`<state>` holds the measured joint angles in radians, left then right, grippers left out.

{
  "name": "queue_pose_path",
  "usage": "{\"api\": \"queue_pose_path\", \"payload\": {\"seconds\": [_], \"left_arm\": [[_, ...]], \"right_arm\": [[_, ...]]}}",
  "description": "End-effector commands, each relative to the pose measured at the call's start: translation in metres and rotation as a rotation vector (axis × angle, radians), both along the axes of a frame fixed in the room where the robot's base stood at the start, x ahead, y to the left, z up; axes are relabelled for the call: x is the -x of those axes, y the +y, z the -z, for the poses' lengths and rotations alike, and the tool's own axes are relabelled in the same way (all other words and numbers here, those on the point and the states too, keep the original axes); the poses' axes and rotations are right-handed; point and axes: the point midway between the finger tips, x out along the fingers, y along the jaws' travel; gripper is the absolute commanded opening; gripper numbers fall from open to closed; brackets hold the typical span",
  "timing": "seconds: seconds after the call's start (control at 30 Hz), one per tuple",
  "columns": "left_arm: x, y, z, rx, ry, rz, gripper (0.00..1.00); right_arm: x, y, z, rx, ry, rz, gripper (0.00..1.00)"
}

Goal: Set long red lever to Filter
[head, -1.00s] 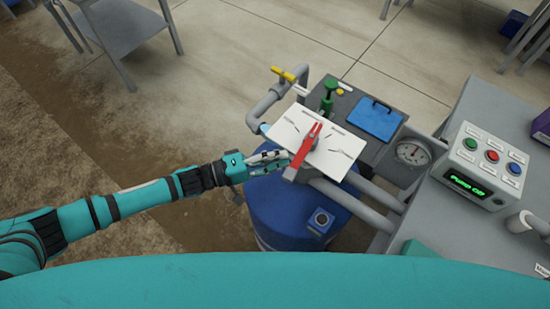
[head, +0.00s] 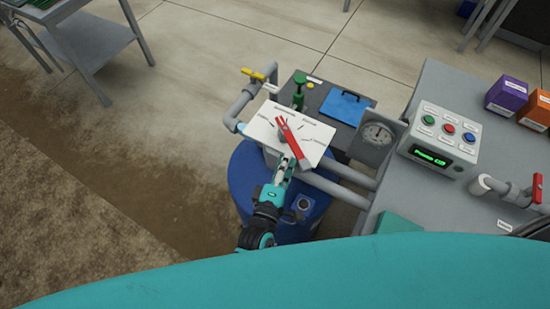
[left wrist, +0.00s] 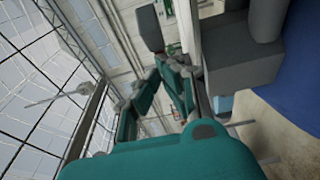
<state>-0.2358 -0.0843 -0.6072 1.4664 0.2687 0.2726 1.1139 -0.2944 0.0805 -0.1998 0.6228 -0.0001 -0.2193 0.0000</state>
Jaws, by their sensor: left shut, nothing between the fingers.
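The long red lever (head: 293,139) sits on a white label plate (head: 262,128) on the valve. It slants from upper left to lower right, its lower end reaching the plate's near edge. The labels around it are too small to read. My left gripper (head: 284,160) is shut and empty, just left of the lever's lower end; I cannot tell whether it touches. In the left wrist view its teal fingers (left wrist: 160,88) show close to grey valve parts, and the lever cannot be made out there. My right gripper is not in view.
A blue drum (head: 245,180) stands below the valve. Grey pipes, a yellow handle (head: 253,74), a green valve (head: 299,92) and a gauge (head: 377,134) surround it. A button box (head: 440,140) and another red lever (head: 537,188) are at right. Open floor lies left.

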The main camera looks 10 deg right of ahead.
Motion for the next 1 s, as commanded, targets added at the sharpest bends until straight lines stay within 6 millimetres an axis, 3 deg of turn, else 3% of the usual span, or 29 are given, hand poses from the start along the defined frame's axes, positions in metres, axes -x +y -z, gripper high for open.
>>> {"api": "queue_pose_path", "payload": {"seconds": [0.4,1.0], "left_arm": [[0.001,-0.023,0.000,-0.001,-0.005,0.010,0.00],[0.001,-0.026,-0.001,-0.001,-0.005,0.011,0.00]], "right_arm": [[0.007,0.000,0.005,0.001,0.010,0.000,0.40],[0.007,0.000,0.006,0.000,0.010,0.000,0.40]]}}
